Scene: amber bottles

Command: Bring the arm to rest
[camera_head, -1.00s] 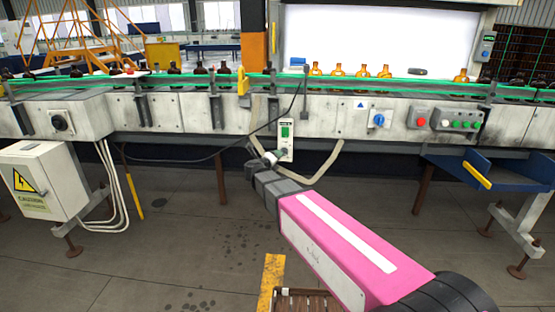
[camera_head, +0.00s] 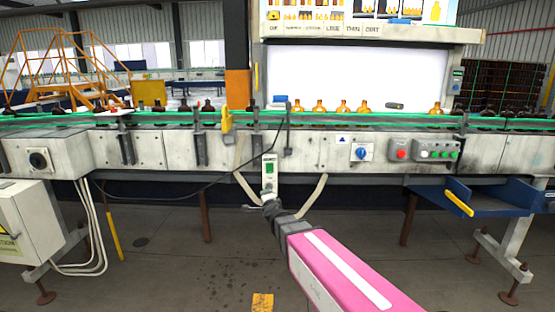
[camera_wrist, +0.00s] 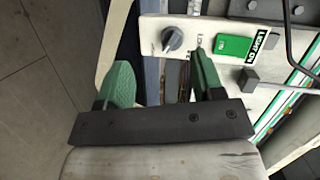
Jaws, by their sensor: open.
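My pink arm (camera_head: 345,277) reaches from the lower right of the head view toward the front of the conveyor. In the wrist view my gripper (camera_wrist: 160,80) has its two green fingers apart, with nothing held between them. A white control box (camera_wrist: 195,38) with a grey knob (camera_wrist: 172,39) and a green switch (camera_wrist: 233,46) is close in front of the fingers. The right finger overlaps the box in the picture; I cannot tell whether it touches. In the head view the box (camera_head: 269,175) hangs on the conveyor front, and the fingers are too small to make out.
The conveyor (camera_head: 325,152) spans the view, with amber bottles (camera_head: 342,107) and dark bottles on it. A blue chute (camera_head: 487,196) juts out at right. A white electrical cabinet (camera_head: 28,227) stands at left. A black cable and pale hoses hang near the box. Open floor lies below.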

